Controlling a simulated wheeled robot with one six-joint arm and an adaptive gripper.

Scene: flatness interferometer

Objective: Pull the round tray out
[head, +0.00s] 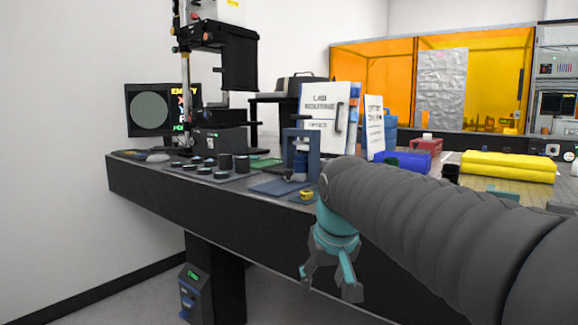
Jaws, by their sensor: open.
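The flatness interferometer appears to be the tall black and white instrument (222,55) at the back left of the dark bench (200,198). Its dark base box (218,138) stands on the bench top. I cannot make out a round tray for certain in the head view; the parts around the base are small and dark. My gripper (328,284) hangs in front of the bench's front edge, fingers pointing down, open and empty. It is to the right of the instrument and nearer to me, apart from everything on the bench.
A monitor (150,110) with a grey disc stands left of the instrument. Several small dark cylinders sit on a mat before it. A blue frame (301,150), a yellow item (306,195) and upright binders (325,118) stand to the right. Yellow rolls (508,167) lie far right.

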